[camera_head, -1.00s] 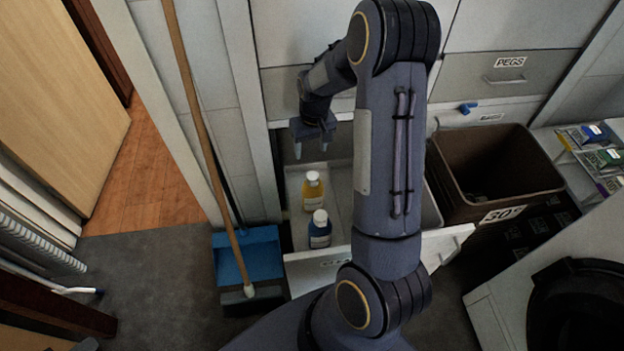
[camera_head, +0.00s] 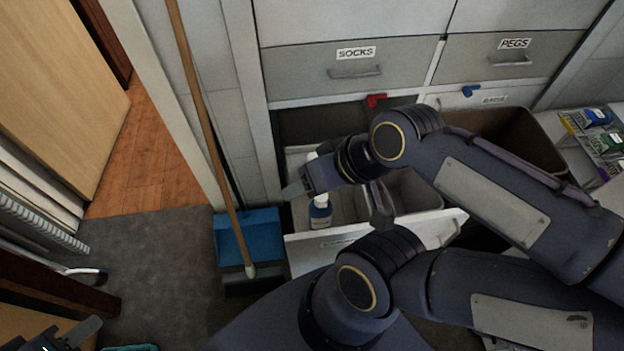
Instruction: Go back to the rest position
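A bottle with a white cap and blue body (camera_head: 320,216) stands in the drawer just below the gripper. A second white cap shows behind the gripper, its bottle mostly hidden.
A brown bin (camera_head: 540,135) stands behind my forearm. A broom (camera_head: 202,125) and blue dustpan (camera_head: 248,237) are left of the drawer. Closed drawers labelled SOCKS (camera_head: 356,53) and PEGS (camera_head: 514,43) are behind. Grey floor (camera_head: 165,270) lies open at left.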

